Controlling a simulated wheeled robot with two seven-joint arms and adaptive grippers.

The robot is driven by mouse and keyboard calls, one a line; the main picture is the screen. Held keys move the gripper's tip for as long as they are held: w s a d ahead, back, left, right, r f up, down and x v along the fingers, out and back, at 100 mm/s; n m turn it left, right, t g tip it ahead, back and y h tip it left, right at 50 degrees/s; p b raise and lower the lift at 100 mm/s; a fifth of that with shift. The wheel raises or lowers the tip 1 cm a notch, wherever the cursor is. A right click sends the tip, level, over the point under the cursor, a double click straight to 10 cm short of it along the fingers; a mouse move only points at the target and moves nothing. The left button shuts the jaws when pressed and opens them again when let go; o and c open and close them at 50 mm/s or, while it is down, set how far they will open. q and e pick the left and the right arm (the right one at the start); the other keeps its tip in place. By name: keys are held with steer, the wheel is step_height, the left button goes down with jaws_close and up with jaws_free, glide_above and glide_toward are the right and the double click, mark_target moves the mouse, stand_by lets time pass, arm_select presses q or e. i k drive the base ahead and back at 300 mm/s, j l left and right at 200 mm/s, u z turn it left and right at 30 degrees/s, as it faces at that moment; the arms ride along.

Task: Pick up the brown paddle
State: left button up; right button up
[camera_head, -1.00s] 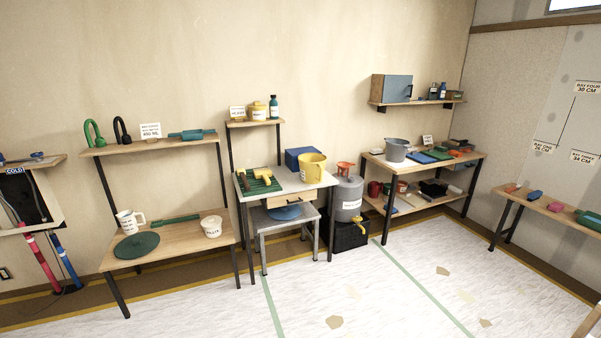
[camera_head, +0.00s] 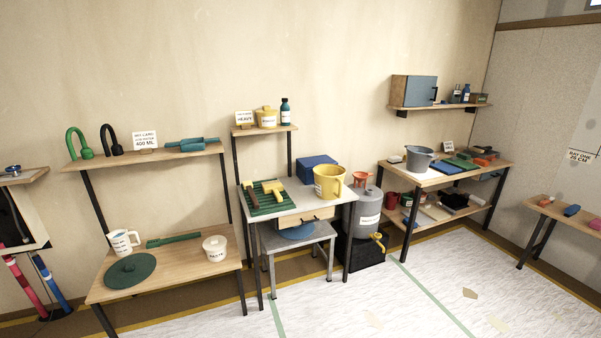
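A narrow brown item (camera_head: 250,194), which looks like the brown paddle, lies on the left part of a green ribbed rack (camera_head: 263,208) on the small white-topped table (camera_head: 308,206). A yellow tool (camera_head: 273,193) lies on the same rack, just right of it. The brown item is small in view, so its exact shape is hard to tell. Neither of my grippers shows in the head view.
A yellow pitcher (camera_head: 329,183) and a blue box (camera_head: 317,168) stand on the same table. A grey stool (camera_head: 297,241) stands beneath it, and a grey dispenser (camera_head: 366,215) to its right. A wooden two-level bench (camera_head: 170,268) is at left. The floor in front is open.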

mark_target(248, 185)
steer(key=i+j, duration=0.5)
steer(key=i, duration=0.15)
steer(key=i+j, duration=0.55)
steer(key=i+j+u, duration=0.1)
steer(key=i+j, duration=0.4)
steer(key=i, duration=0.3)
steer(key=i+j, duration=0.5)
steer(key=i, duration=0.15)
